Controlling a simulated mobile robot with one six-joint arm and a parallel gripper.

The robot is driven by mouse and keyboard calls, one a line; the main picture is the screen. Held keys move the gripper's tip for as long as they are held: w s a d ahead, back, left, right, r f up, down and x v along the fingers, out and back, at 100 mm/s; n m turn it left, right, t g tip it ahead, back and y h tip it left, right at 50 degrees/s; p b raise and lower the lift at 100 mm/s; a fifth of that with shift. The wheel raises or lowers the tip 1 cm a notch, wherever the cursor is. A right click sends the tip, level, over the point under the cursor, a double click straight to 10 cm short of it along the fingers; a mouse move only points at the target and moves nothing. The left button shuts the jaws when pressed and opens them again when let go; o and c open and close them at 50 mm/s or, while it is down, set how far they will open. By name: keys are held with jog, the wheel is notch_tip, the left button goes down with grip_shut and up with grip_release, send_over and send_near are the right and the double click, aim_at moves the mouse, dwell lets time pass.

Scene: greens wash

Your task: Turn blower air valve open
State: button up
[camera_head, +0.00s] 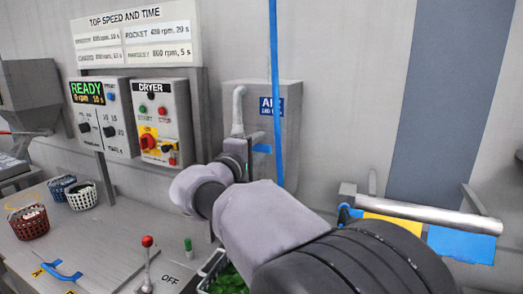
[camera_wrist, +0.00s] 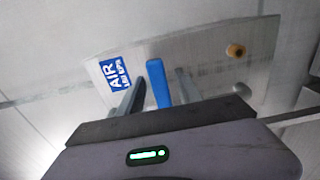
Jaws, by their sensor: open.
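A grey panel (camera_head: 289,110) on the wall carries a blue AIR label (camera_head: 265,106), which also shows in the wrist view (camera_wrist: 115,73). A short blue valve lever (camera_head: 262,148) sticks out below the label. In the wrist view the blue lever (camera_wrist: 158,84) lies between the two fingers of my gripper (camera_wrist: 161,76). The fingers are open, with a gap visible on each side of the lever. In the head view my gripper (camera_head: 251,142) is at the panel, beside the lever, and my arm hides part of the panel's lower side.
A dryer control box (camera_head: 176,112) and a READY display box (camera_head: 118,124) are to the left. A blue vertical strip (camera_head: 275,60) runs close to my gripper. A metal bar (camera_head: 425,211) juts out at the right. Baskets (camera_head: 82,197) stand on the counter.

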jog(key=shift+w+d, duration=0.1)
jog(key=shift+w, duration=0.05)
grip_shut()
dwell(1.4)
